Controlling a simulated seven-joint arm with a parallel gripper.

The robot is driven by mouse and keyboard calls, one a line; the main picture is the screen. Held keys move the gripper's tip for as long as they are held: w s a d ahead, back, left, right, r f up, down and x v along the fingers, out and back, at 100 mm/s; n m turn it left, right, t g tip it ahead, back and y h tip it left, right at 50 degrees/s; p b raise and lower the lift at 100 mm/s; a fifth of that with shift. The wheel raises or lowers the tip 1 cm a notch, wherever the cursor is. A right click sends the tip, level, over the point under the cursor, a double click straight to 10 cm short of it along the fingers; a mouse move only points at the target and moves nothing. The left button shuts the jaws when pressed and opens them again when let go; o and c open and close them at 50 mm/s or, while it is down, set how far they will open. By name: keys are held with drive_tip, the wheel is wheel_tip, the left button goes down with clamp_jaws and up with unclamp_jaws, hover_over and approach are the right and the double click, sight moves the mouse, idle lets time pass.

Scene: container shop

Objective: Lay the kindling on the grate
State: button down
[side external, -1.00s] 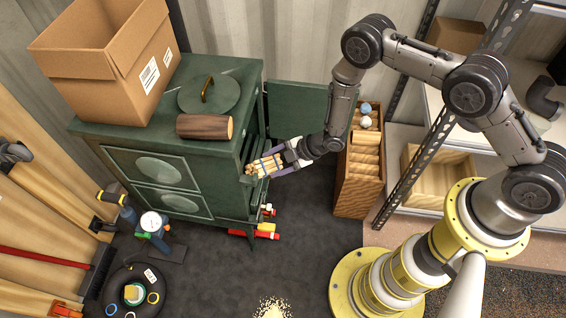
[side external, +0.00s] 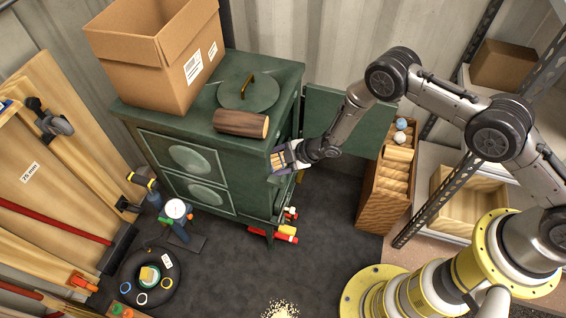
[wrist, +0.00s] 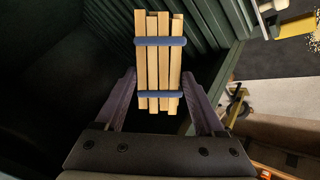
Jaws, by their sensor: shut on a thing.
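The kindling (wrist: 158,65) is a bundle of pale sticks held by two blue bands. My gripper (wrist: 160,80) is shut on it, one finger at each side. In the side external view my gripper (side external: 279,160) holds the kindling (side external: 277,163) at the open side of the green stove (side external: 285,82), partly inside the opening. The stove's door (side external: 345,118) stands open to the right, behind my arm. The wrist view shows a dark interior around the bundle and ridged dark green bars (wrist: 205,35) at the upper right. I cannot tell whether these are the grate.
On the stove stand a cardboard box (side external: 145,65), a round lid (side external: 248,92) and a log (side external: 238,123). A tall wooden crate (side external: 385,190) stands right of the opening, below the door. Red and yellow items (side external: 284,234) lie on the floor by the stove. The floor in front is mostly clear.

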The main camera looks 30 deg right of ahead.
drive_tip(key=shift+w+a+f, duration=0.55)
drive_tip(key=shift+w+a, duration=0.4)
drive_tip(key=shift+w+a+f, duration=0.6)
drive_tip(key=shift+w+a, duration=0.3)
drive_tip(key=shift+w, duration=0.1)
drive_tip(key=shift+w+a+f, duration=0.55)
drive_tip(key=shift+w+a, duration=0.4)
unclamp_jaws()
drive_tip(key=shift+s, duration=0.1)
